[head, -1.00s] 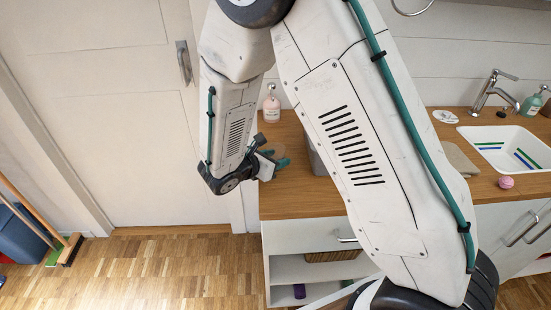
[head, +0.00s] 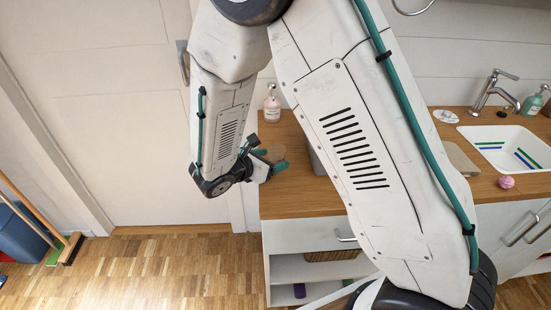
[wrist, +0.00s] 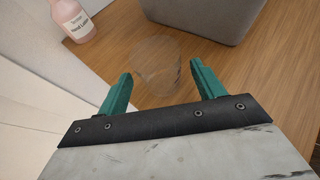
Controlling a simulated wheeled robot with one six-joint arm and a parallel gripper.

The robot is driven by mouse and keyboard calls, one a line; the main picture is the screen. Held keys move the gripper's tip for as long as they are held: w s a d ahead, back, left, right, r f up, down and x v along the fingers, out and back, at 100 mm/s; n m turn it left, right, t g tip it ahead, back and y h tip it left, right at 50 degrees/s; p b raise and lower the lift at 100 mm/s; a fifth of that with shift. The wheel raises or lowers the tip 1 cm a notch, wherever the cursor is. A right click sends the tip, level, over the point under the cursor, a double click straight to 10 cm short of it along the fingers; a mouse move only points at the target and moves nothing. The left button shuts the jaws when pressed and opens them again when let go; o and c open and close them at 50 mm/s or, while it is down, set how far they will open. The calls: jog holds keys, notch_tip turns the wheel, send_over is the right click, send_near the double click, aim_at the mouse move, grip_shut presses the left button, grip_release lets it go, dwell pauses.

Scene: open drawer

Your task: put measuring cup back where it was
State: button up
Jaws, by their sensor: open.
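A clear, see-through measuring cup (wrist: 158,62) stands on the wooden counter in the wrist view. It is faint, and its handle and markings cannot be made out. In the head view it shows only dimly (head: 274,152), close to the fingers. My gripper (wrist: 162,74) is open, with its two green fingers spread apart and pointing toward the cup. The cup lies between and just beyond the fingertips, with no clear contact visible. In the head view my gripper (head: 271,160) is at the counter's left end.
A pink soap bottle (wrist: 73,18) stands beyond the gripper on the left. A grey container (wrist: 205,12) stands close behind the cup. The wooden counter (head: 300,202) has its left edge near my gripper. A sink (head: 510,142) is far right.

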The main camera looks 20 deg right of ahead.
jog(key=v, duration=1)
jog(key=s+d+r+m+g+y, duration=0.4)
jog(key=s+d+r+m+g, duration=0.2)
jog(key=s+d+r+m, duration=0.55)
jog(key=s+d+r+m+y, duration=0.1)
jog(key=s+r+m+y, duration=0.2)
jog(key=s+m, duration=0.3)
jog(key=s+d+r+m+t+y, duration=0.1)
jog(key=s+r+m+y, duration=0.1)
jog(key=s+m+y, duration=0.3)
jog(key=shift+s+r+m, duration=0.35)
jog(key=shift+s+m, duration=0.1)
jog(key=shift+s, duration=0.75)
